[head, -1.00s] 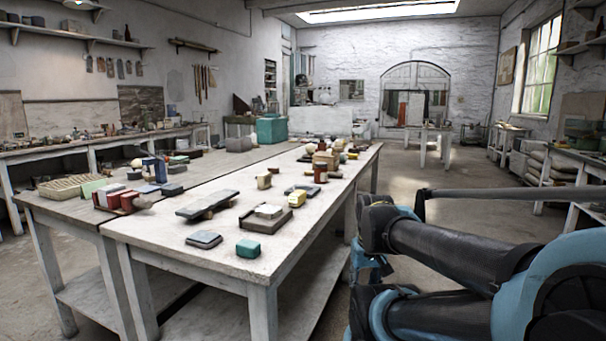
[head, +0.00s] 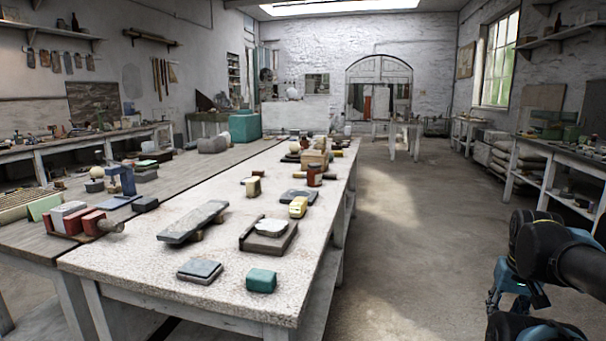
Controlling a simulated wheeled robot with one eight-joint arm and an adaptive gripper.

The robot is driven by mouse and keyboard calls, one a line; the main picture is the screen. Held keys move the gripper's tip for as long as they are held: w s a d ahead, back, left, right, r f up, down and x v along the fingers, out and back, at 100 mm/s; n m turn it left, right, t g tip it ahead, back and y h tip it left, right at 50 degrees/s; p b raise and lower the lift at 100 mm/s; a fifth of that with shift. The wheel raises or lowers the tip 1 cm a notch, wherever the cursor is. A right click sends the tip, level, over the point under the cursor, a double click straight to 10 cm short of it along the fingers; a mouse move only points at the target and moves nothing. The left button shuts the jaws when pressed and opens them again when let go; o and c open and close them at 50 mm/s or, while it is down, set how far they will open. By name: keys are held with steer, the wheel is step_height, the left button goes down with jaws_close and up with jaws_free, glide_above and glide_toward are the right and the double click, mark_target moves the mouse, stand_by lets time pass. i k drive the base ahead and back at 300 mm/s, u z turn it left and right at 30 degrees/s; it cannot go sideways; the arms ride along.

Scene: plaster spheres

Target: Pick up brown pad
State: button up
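I cannot single out a brown pad with certainty in the head view. The closest match is a flat brownish-grey piece (head: 250,238) on the near half of the light table, with a pale lump (head: 270,228) lying on top of it. A blue-grey pad (head: 200,271) and a teal block (head: 261,280) lie in front of it, near the table's front edge. My folded black and blue arm shows at the lower right, over the floor and apart from the table.
The long light table (head: 205,317) also bears a grey slab (head: 192,222), a yellow block (head: 298,207) and a reddish jar (head: 314,175). A darker table (head: 30,243) adjoins on the left, with red blocks (head: 66,221). The floor (head: 410,250) right of the table is clear.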

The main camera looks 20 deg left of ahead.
mark_target(256, 172)
steer(key=z, duration=0.9)
steer(key=i, duration=2.15)
steer(key=u, duration=3.1)
steer(key=i, duration=0.6)
steer(key=u, duration=0.05)
